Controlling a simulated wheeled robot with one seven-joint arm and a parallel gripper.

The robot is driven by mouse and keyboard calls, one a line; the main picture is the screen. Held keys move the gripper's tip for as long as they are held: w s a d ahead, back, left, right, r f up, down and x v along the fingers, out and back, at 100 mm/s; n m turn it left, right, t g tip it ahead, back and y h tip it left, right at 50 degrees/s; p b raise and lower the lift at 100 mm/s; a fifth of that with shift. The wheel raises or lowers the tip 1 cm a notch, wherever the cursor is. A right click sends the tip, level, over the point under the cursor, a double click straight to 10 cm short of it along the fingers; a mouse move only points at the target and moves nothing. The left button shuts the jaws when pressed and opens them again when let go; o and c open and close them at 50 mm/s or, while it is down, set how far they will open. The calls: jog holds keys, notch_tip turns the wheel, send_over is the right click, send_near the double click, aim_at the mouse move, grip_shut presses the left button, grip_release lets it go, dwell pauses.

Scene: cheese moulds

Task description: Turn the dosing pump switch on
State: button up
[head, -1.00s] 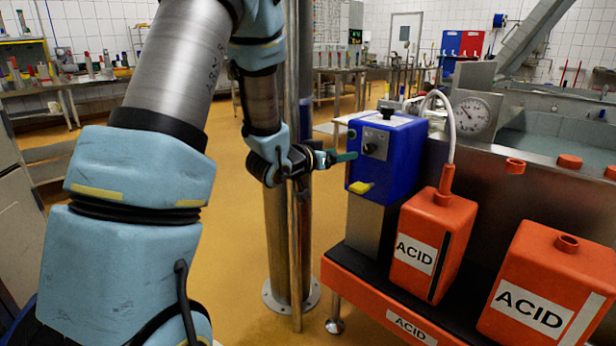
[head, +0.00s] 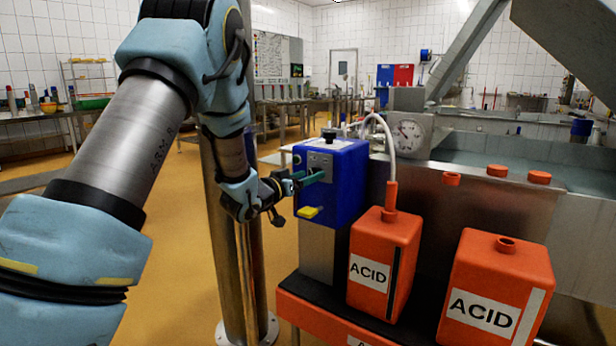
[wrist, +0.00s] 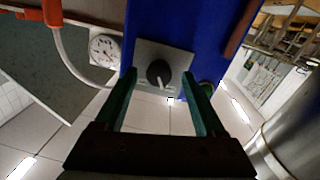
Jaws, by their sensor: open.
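The dosing pump is a blue box (head: 345,185) on a steel stand, with a grey panel on its front and a yellow part low down. In the wrist view its grey panel (wrist: 150,58) carries a round black switch knob (wrist: 158,73) with a light pointer mark. My gripper (head: 318,176) is open in front of the panel. In the wrist view its two green fingers (wrist: 157,90) stand apart, one to each side of the knob, with a gap to it. In the head view the fingers partly hide the knob. A green round button (wrist: 207,88) shows beside the right finger.
Orange acid canisters (head: 385,262) stand right of the pump on an orange-edged platform (head: 310,318). A white hose (head: 388,140) rises from one canister. A gauge (head: 407,135) and a steel vat stand behind. A steel column (head: 236,250) stands left of the pump.

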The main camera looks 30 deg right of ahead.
jog(key=shift+w+d, duration=0.1)
jog(key=shift+d, duration=0.2)
grip_shut()
dwell(0.5)
